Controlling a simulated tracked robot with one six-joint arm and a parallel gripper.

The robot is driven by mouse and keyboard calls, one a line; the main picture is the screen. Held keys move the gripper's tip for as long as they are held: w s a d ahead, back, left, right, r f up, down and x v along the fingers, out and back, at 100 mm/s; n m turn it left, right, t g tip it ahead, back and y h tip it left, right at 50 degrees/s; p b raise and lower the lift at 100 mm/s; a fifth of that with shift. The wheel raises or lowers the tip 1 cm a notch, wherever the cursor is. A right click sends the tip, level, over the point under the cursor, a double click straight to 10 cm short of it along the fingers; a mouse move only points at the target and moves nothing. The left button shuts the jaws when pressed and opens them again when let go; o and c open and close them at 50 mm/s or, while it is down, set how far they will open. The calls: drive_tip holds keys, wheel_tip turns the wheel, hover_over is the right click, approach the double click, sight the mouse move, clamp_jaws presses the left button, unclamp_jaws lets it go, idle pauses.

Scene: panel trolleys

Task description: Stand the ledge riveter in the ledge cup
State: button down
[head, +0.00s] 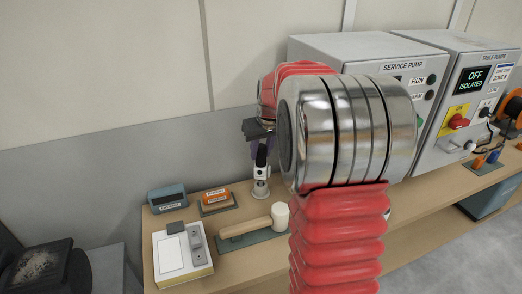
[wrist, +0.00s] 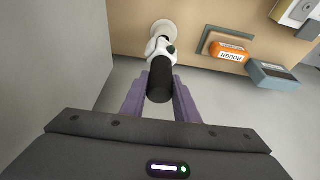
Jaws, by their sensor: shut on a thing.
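My gripper (head: 261,140) is shut on the ledge riveter (head: 261,158), over the ledge's far left part. In the wrist view the riveter's black grip (wrist: 160,84) lies between my gripper's purple fingers (wrist: 160,98), and its white head points away from me. The riveter looks nearly upright in the head view. Its lower end is at the pale ledge cup (head: 261,191), which also shows as a round pale base in the wrist view (wrist: 166,25). I cannot tell whether the riveter rests fully in the cup.
Beside the cup are an orange block (head: 215,195), a blue-grey box (head: 167,196) and a mallet (head: 250,228) on a mat. A white pad with a grey device (head: 182,255) lies at the front left. Grey pump cabinets (head: 445,95) stand at right; a wall is behind.

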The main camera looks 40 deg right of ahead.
drive_tip(key=shift+f, duration=1.25)
idle(0.3)
drive_tip(key=c, duration=1.3)
unclamp_jaws()
drive_tip(key=shift+f, duration=0.1)
drive_tip(key=v, duration=1.4)
drive_tip(key=shift+f, duration=0.1)
